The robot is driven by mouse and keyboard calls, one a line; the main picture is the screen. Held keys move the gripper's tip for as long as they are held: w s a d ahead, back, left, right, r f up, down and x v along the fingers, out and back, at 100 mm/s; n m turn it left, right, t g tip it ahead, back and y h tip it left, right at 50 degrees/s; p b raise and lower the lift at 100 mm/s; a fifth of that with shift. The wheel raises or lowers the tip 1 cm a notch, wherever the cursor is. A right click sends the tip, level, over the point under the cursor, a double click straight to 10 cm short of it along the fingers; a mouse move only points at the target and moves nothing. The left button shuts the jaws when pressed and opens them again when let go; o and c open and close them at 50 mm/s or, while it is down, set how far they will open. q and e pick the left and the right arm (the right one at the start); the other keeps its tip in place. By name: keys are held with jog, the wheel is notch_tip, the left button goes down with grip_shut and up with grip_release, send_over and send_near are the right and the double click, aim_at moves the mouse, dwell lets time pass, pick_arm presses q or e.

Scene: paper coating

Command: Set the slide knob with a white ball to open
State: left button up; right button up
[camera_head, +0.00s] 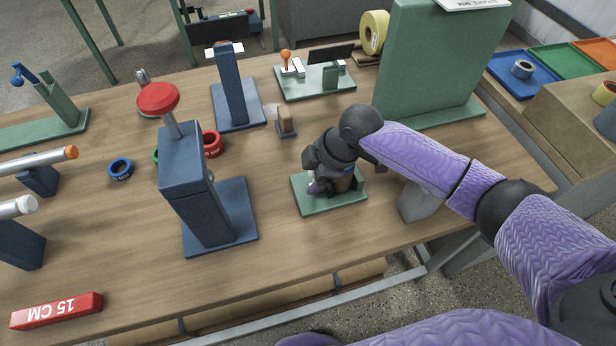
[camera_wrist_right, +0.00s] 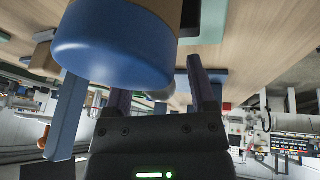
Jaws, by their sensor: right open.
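My right gripper (camera_head: 322,165) is low over a small green base plate (camera_head: 331,204) near the table's front middle. It hides most of the fixture on the plate, and a small pale purple-white part (camera_head: 317,187) shows beside the fingers. I cannot tell whether that is the white ball or whether the fingers touch it. In the right wrist view, the open gripper (camera_wrist_right: 158,85) has a large blue rounded part (camera_wrist_right: 112,50) close in front of it. My left gripper is out of view.
A blue stand with a red knob (camera_head: 158,97) is left of the gripper. A tall green panel (camera_head: 425,60) stands behind my right arm. A small wooden-topped block (camera_head: 286,121) is just behind the gripper. A grey block (camera_head: 417,203) sits under my forearm. Front-middle table is clear.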

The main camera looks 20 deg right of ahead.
jog(key=shift+w+a+f, duration=0.1)
jog(key=shift+a+f, duration=0.05)
jog(key=shift+f, duration=0.4)
grip_shut()
dwell(1.0)
